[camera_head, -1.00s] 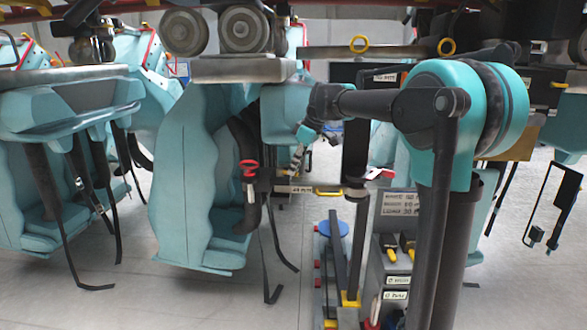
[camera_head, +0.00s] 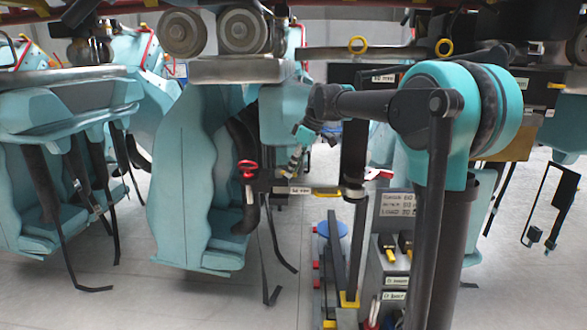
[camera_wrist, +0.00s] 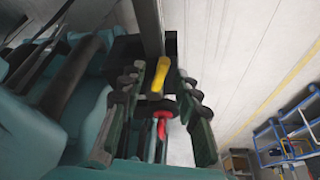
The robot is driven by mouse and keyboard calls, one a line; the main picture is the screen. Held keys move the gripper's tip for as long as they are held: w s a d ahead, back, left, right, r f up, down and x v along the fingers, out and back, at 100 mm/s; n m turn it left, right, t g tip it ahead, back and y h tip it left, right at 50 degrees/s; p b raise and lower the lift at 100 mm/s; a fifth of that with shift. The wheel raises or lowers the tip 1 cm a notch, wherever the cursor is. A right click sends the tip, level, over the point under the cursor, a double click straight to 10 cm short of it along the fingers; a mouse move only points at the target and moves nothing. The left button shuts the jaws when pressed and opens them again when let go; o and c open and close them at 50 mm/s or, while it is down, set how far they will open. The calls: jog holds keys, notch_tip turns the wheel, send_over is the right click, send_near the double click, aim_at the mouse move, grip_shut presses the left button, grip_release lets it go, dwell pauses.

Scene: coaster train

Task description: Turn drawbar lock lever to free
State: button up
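A dark horizontal bar (camera_head: 270,186) with a white label hangs between the coaster cars. A yellow handle (camera_head: 327,192) sits at its right part, a red knob (camera_head: 248,168) at its left end, and a red lever piece (camera_head: 378,174) beside the post on the right. My gripper (camera_head: 294,158) is above the bar, pointing down, its fingertips small and partly unclear. In the wrist view my gripper (camera_wrist: 160,90) has its two fingers apart, with a yellow handle (camera_wrist: 161,74) showing between them and a red part (camera_wrist: 161,128) nearer the palm. I cannot tell whether the fingers touch the handle.
A teal seat (camera_head: 190,190) hangs left of the bar, with straps dangling below. Wheels (camera_head: 243,31) and a metal beam are overhead. A grey control panel (camera_head: 397,205) stands on the right, and a blue disc (camera_head: 332,229) on a stand is below.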

jog(key=shift+r, duration=0.1)
jog(key=v, duration=1.1)
jog(key=shift+d+r, duration=0.2)
jog(key=shift+r, duration=0.15)
jog(key=shift+s+f, duration=0.1)
jog(key=s+d+f+m+t+h, duration=0.1)
jog(key=s+d+f+m, duration=0.3)
jog(key=s+f, duration=0.5)
jog(key=s+d+f+m+h, duration=0.1)
jog(key=s+d+f+m, duration=0.4)
jog(key=s+f, duration=0.5)
jog(key=s+d+f+m+t+h, duration=0.1)
jog(key=s+d+f+m, duration=0.3)
jog(key=f, duration=1.5)
jog(key=s+d+h, duration=0.1)
jog(key=s+d, duration=0.2)
jog(key=s, duration=0.2)
jog(key=shift+s+d+f+m+t, duration=0.25)
jog(key=shift+f+m+t, duration=0.05)
jog(key=shift+m, duration=0.1)
